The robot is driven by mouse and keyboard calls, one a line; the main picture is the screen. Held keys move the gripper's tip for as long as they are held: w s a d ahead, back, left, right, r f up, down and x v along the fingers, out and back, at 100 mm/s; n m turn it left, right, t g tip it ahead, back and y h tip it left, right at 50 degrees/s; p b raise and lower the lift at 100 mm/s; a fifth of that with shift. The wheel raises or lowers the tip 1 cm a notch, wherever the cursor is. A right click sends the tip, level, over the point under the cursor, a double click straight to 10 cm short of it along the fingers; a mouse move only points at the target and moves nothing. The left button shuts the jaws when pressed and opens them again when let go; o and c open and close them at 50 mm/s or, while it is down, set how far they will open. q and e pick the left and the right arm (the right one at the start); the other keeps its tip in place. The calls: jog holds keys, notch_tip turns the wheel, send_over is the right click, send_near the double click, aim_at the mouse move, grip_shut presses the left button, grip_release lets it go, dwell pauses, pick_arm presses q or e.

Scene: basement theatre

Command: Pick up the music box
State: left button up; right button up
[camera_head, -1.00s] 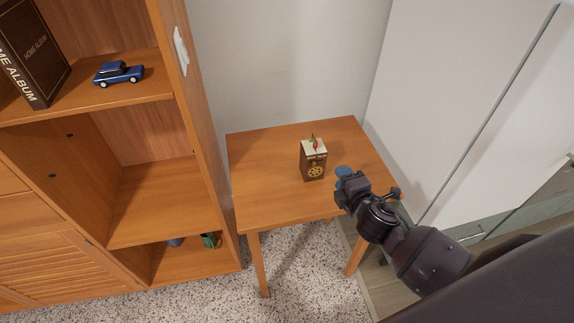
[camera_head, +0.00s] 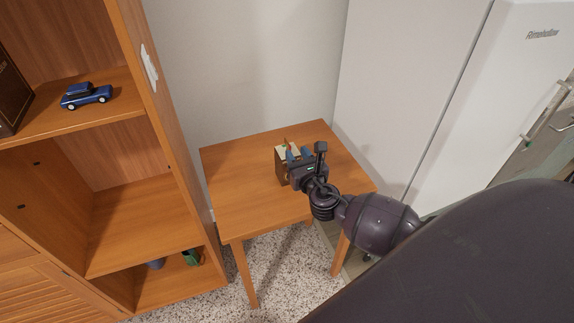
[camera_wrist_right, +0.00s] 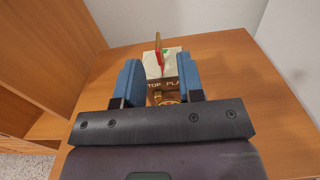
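The music box (camera_head: 281,166) is a small dark brown box with a pale top, standing upright on the small wooden table (camera_head: 235,205). My right gripper (camera_head: 298,153) is at the box and covers much of it in the head view. In the right wrist view the music box (camera_wrist_right: 172,66) shows its pale top, a red and gold piece on it and lettering on its front. The blue fingers of my right gripper (camera_wrist_right: 158,76) are spread wide, one on each side of the box. I cannot tell whether they touch it. My left gripper is not in view.
A wooden shelf unit (camera_head: 150,215) stands close on the left, with a blue toy car (camera_head: 86,95) and a dark album (camera_head: 12,95) on it. A wall is behind the table and a white fridge (camera_head: 500,90) is to the right. The table's front left is clear.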

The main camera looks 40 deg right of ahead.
aim_at(288, 143)
jog(key=shift+f+b+x, duration=0.1)
jog(key=shift+b+x, duration=0.1)
jog(key=shift+x, duration=1.45)
jog(key=shift+f+b+x, duration=0.15)
jog(key=shift+x, duration=1.45)
jog(key=shift+a, duration=0.2)
grip_shut()
jog(key=shift+w, duration=0.1)
